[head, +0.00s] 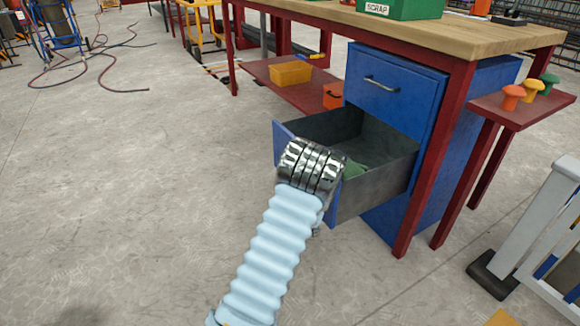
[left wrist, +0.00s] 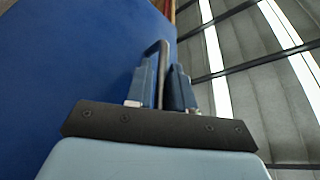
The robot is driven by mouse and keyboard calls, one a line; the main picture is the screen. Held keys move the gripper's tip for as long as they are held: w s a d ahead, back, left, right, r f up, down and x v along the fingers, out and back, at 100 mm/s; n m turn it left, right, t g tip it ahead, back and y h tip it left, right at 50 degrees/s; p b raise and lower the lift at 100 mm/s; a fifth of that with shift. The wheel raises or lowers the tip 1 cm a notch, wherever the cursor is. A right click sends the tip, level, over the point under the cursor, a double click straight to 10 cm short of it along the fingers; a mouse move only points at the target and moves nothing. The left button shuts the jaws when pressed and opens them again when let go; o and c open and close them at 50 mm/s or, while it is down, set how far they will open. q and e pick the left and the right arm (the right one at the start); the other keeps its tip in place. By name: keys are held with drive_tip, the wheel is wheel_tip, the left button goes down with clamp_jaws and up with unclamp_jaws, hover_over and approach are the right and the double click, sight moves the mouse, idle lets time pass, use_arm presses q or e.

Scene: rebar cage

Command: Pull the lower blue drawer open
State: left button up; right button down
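The lower blue drawer (head: 385,170) stands pulled out from the blue cabinet under the workbench, its grey inside open to view. A green item (head: 354,169) lies in it. My left arm reaches up to the drawer front, and its wrist hides the handle and fingers in the head view. In the left wrist view the two fingers of my left gripper (left wrist: 162,90) are on either side of the drawer's bar handle (left wrist: 163,62), closed on it. The blue drawer front (left wrist: 75,70) fills the left there. The upper drawer (head: 395,85) is shut. My right gripper is not in view.
The wooden-topped workbench (head: 470,36) has red legs close to the drawer's right. A red side shelf (head: 520,108) holds several coloured knobs. A white frame with a black foot (head: 492,275) stands at lower right. The floor left of the drawer is clear.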

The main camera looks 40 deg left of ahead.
use_arm(q)
drive_tip(key=v, duration=1.4)
drive_tip(key=shift+p, duration=0.35)
drive_tip(key=shift+w+f, duration=0.1)
drive_tip(key=s+d+f+n+g+h, duration=0.1)
drive_tip(key=s+d+f+g+h, duration=0.15)
drive_tip(key=d+f+h, duration=0.6)
drive_tip(key=s+d+f+n+g+h, duration=0.2)
drive_tip(key=f+g+h, duration=0.1)
drive_tip(key=f, duration=1)
drive_tip(key=s+d+f+g+h, duration=0.4)
drive_tip(key=s+d, duration=0.2)
drive_tip(key=d, duration=0.2)
drive_tip(key=s+d+n+g+h, duration=0.1)
drive_tip(key=s+d+g+h, duration=0.25)
drive_tip(key=s+d, duration=0.3)
wheel_tip(320, 180, up, 14)
drive_tip(key=s+p, duration=0.1)
drive_tip(key=p, duration=1.2)
drive_tip(key=shift+s+d+p, duration=0.3)
drive_tip(key=shift+s+d, duration=0.05)
drive_tip(key=shift+d, duration=0.15)
